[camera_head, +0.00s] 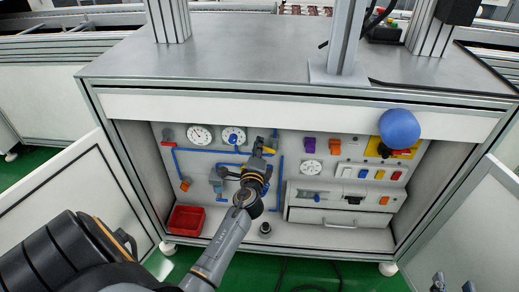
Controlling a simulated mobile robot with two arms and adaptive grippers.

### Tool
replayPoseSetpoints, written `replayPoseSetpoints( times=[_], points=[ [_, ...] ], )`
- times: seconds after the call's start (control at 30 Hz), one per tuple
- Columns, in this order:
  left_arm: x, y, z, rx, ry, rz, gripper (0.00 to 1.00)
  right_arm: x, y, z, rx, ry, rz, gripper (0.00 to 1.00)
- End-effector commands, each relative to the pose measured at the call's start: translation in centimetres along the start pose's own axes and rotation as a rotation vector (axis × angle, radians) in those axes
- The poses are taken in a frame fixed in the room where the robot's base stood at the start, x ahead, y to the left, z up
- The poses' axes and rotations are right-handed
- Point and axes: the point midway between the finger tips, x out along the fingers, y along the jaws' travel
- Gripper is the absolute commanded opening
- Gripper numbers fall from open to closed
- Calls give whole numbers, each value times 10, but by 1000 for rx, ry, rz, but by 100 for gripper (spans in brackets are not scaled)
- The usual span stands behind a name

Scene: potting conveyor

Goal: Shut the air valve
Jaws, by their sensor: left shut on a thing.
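The control panel (330,147) in the cabinet carries blue pipes, gauges and small coloured fittings. My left gripper (262,146) reaches to the panel's middle and is shut at a small yellow handle (269,151), which looks like the air valve's handle. The fingers and wrist hide most of the valve body, so its turn angle cannot be told. A blue pipe (281,175) runs down just right of the gripper. My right gripper (452,284) shows only as two dark tips at the bottom right edge, apart and far from the panel.
A round gauge (200,135) and a red bin (186,220) are at the left. A blue ball-like thing (399,129) hangs before the panel's upper right. A drawer unit (345,215) is at lower right. Open white doors (85,200) flank the cabinet.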

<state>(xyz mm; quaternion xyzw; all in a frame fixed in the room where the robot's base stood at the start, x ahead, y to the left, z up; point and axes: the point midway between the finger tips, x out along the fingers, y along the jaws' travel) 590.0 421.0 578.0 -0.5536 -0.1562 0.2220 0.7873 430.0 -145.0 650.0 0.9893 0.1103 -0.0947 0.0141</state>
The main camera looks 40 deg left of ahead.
Motion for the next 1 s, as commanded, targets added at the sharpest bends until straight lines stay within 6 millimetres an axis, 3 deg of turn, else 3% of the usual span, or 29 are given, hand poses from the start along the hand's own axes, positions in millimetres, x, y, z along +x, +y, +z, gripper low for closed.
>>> replayPoseSetpoints(
  times=[0.3,0.5,0.73,1.0],
  points=[
    [0,14,-2,-194,-1,2,0,-10,-12,-81,10,473,-27,40],
    [0,18,-3,-282,0,3,0,-30,-16,-113,18,683,-39,40],
    [0,20,-4,-340,0,2,0,-48,-18,-132,24,824,-45,40],
    [0,20,-4,-362,0,3,0,-54,-18,-138,26,872,-47,40]
  ],
)
